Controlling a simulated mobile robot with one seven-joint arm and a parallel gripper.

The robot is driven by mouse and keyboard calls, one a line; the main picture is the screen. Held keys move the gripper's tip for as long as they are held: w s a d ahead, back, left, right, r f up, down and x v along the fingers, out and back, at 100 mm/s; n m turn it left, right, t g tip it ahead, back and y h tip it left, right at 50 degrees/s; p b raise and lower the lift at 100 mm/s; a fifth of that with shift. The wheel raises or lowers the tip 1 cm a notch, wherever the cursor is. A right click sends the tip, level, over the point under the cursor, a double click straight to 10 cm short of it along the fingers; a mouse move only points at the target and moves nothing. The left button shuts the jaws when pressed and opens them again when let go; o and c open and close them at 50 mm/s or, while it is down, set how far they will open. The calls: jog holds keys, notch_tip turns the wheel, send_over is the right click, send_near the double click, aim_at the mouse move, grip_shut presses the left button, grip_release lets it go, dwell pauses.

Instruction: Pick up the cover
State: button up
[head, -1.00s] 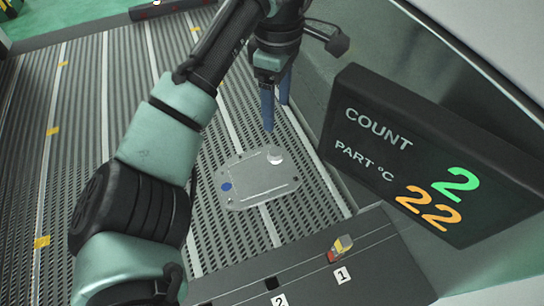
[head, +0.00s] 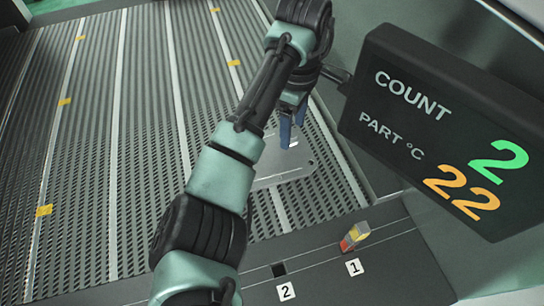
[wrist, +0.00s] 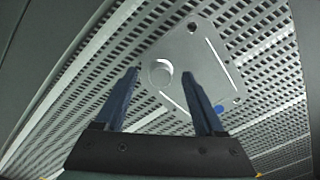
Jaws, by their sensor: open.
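The cover (head: 280,166) is a flat light-grey metal plate with rounded corners, lying on the slatted conveyor. In the head view my arm hides part of it. In the wrist view the cover (wrist: 205,60) shows a round raised boss (wrist: 160,73), two white lines, corner holes and a blue dot. My gripper (head: 291,143) is over the cover's far right part in the head view. In the wrist view my gripper (wrist: 162,75) is open, its two blue fingers apart with the boss showing between their tips. I cannot tell whether the fingertips touch the cover.
A dark display (head: 450,130) reading COUNT 2 and PART °C 22 stands close on the right of my arm. A small red and yellow block (head: 354,236) sits at slot 1 on the front ledge (head: 395,249). The conveyor (head: 90,140) to the left is clear.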

jog(key=shift+f, duration=0.4)
grip_shut()
